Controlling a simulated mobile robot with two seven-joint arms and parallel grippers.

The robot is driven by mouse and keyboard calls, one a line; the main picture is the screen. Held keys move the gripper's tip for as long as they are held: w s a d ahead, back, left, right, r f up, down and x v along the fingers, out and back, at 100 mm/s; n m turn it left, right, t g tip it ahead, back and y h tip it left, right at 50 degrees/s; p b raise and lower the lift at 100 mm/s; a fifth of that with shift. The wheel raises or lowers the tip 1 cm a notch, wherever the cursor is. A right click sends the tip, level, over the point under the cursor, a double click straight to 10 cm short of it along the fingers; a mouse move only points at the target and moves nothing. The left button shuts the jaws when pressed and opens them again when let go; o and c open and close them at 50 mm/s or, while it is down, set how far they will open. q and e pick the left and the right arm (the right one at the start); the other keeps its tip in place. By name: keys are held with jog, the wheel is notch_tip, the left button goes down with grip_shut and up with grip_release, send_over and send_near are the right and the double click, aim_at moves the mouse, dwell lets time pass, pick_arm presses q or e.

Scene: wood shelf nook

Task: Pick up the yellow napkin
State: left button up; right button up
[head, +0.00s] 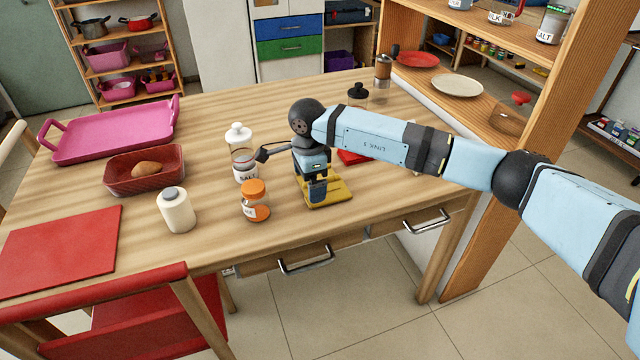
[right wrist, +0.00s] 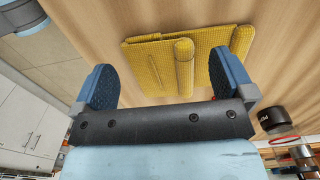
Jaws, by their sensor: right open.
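The yellow napkin (head: 340,194) lies folded on the wooden table near its front edge, partly hidden by my right gripper in the head view. In the right wrist view the napkin (right wrist: 155,68) shows a woven texture and a rolled fold, and it lies ahead of the fingers. My right gripper (head: 317,196) points down over the napkin's left part. In the right wrist view its two blue fingers (right wrist: 164,62) are wide apart with nothing held between them. I cannot tell whether the fingertips touch the napkin. My left gripper is not in view.
A red basket (head: 118,183) and pink tray (head: 70,145) lie farther left. A wooden shelf (head: 560,110) rises at the right.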

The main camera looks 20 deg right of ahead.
notch_tip(320, 180, down, 3)
jog(key=shift+f, duration=0.1)
jog(key=c, duration=0.8)
jog(key=shift+r, duration=0.2)
